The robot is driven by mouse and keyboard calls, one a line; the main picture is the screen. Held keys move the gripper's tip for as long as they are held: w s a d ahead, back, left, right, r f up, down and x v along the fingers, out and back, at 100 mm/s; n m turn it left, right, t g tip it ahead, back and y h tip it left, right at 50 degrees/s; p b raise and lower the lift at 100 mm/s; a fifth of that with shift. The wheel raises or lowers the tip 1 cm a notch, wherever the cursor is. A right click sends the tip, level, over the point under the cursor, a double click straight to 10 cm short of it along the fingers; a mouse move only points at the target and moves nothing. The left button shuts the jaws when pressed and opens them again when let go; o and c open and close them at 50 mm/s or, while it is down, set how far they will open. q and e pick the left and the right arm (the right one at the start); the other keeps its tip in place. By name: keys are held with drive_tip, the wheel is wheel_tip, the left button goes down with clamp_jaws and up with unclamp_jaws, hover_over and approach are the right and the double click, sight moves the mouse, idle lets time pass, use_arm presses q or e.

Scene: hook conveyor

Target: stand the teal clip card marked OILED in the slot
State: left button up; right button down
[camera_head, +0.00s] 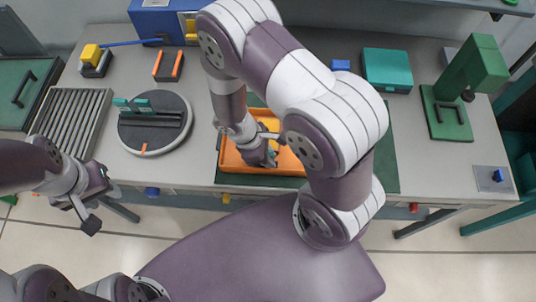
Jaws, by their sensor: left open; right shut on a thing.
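Two small teal pieces, one at the left (122,103) and one beside it (143,105), stand on a dark slotted bar on the round grey disc (133,133). Their lettering is too small to read, so I cannot tell which is marked OILED. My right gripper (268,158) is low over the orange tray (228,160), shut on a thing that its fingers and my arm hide. My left gripper (103,210) is open and empty, in front of the table's front edge at the left.
The orange tray lies on a dark green mat (386,150). A ribbed grey rack (72,120) stands left of the disc. A teal box (387,68) is at the back, and a green press (465,85) is at the right. The table right of the mat is mostly clear.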

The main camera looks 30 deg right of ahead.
drive_tip(key=shift+f+b, duration=0.3)
drive_tip(key=shift+f, duration=0.05)
drive_tip(key=c, duration=1)
unclamp_jaws()
